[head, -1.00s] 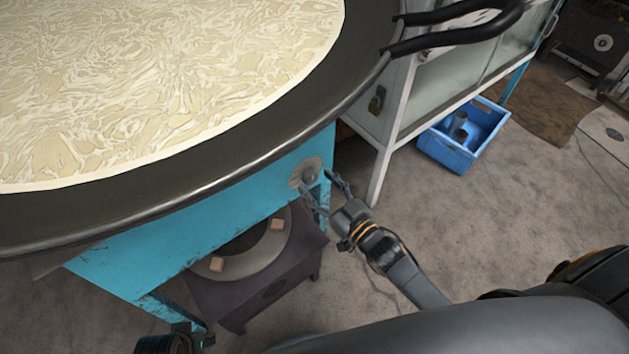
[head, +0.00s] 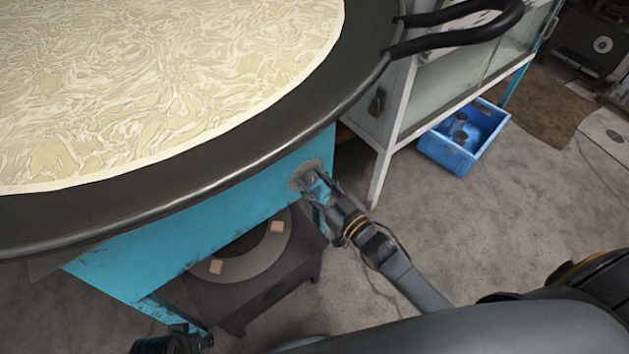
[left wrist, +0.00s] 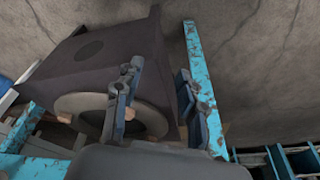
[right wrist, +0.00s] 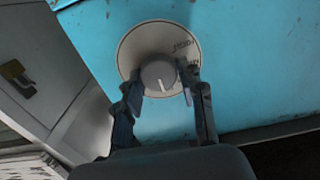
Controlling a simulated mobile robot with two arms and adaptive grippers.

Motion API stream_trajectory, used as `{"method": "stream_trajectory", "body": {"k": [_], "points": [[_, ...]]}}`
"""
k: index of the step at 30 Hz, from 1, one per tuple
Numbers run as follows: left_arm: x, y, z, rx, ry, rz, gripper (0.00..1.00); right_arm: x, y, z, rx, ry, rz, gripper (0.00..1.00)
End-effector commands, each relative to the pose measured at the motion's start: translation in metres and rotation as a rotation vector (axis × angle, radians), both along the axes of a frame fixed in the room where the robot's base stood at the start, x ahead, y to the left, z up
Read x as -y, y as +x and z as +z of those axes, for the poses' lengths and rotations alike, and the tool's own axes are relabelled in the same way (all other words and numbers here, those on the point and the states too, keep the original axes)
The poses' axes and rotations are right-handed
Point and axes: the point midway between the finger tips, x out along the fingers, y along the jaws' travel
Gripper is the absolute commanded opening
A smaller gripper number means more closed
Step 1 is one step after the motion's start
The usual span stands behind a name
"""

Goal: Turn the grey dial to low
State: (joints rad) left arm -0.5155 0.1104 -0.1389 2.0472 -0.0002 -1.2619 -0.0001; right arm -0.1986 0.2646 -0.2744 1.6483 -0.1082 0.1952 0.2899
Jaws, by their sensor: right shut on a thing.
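The grey dial (right wrist: 160,77) is a round knob on a pale disc with dark lettering, fixed to the blue stand panel. In the right wrist view its white pointer line points down, slightly to the right. It also shows in the head view (head: 309,175), partly hidden by my right gripper. My right gripper (right wrist: 161,84) is shut on the dial, one finger on each side; it also shows in the head view (head: 314,189). My left gripper (left wrist: 160,96) has its fingers apart and empty, low beside a rusty blue leg (left wrist: 203,70).
A wide dark pan (head: 270,145) of creamy liquid sits on the blue stand (head: 200,235), its black handle at the right. A dark burner box (head: 270,290) stands below. A glass cabinet (head: 400,95) and blue crate (head: 447,155) are to the right. The floor between is clear.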

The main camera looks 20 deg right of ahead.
Motion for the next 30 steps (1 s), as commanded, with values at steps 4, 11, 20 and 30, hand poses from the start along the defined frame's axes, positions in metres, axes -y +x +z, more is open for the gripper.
{"method": "stream_trajectory", "body": {"k": [4, 11, 20, 30], "points": [[0.0, 0.0, -0.004, 0.001, 0.0, 0.0, 0.4, 0.0, 0.0, 0.001, 0.015, -0.044, 0.0, 0.07], [0.0, -0.004, -0.034, -0.02, 0.002, -0.003, 0.4, 0.0, 0.0, 0.001, 0.064, -0.18, -0.001, 0.07], [-0.001, -0.012, -0.063, -0.036, 0.003, -0.006, 0.4, -0.002, -0.001, 0.0, 0.146, -0.405, -0.001, 0.07], [-0.002, -0.017, -0.077, -0.043, 0.004, -0.007, 0.4, -0.002, -0.001, -0.001, 0.213, -0.589, -0.001, 0.07]]}}
